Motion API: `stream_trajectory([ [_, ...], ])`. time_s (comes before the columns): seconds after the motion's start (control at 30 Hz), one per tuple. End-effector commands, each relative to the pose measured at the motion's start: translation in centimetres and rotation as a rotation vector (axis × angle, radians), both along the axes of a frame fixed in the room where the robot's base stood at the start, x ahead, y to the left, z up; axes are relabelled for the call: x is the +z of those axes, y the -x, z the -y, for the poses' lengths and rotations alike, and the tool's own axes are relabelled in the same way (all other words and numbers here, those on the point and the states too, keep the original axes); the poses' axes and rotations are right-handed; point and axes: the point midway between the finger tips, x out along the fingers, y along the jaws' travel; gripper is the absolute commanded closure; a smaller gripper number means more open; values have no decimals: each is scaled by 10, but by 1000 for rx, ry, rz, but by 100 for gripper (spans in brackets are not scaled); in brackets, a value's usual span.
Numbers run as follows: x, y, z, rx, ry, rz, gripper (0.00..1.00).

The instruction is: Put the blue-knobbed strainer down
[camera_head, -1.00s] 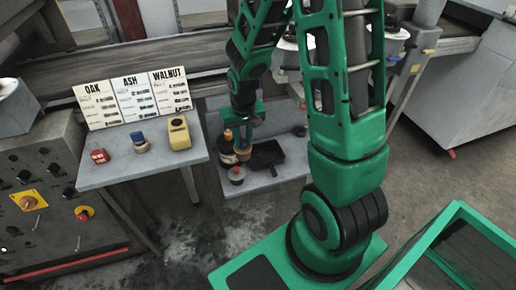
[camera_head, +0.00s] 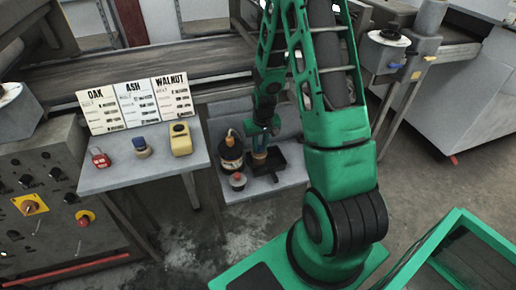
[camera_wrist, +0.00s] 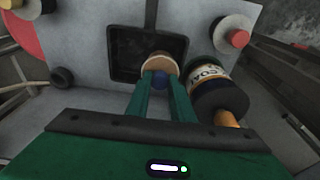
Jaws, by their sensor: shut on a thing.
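My gripper (camera_head: 263,138) is shut on the blue-knobbed strainer (camera_head: 259,158) at the low grey shelf. In the wrist view, my two green fingers (camera_wrist: 159,78) close around its dark blue knob, and the strainer's round tan body (camera_wrist: 159,62) shows just beyond. The strainer overlaps the near edge of a black tray (camera_wrist: 122,73) in that view. The tray (camera_head: 281,163) also shows in the head view, beside the strainer. Whether the strainer touches the tray or shelf, I cannot tell.
A dark labelled bottle (camera_head: 232,160) stands close to the strainer, with a red-knobbed pot (camera_head: 237,182) in front.

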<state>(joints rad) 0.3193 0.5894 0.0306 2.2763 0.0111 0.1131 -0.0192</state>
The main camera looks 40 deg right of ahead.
Motion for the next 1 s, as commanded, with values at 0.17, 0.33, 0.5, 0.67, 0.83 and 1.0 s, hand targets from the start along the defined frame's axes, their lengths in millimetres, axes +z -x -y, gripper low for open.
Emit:
stream_trajectory([
  [0.17,-10,0,0,0,0,1,100],
  [0.33,-10,0,0,0,0,1,100],
  [0.5,-14,0,-1,0,0,-1,100],
  [0.67,-18,0,-1,1,-1,-1,100],
  [0.83,-22,0,-1,1,-1,0,100],
  [1.0,-22,0,-1,1,0,0,61],
])
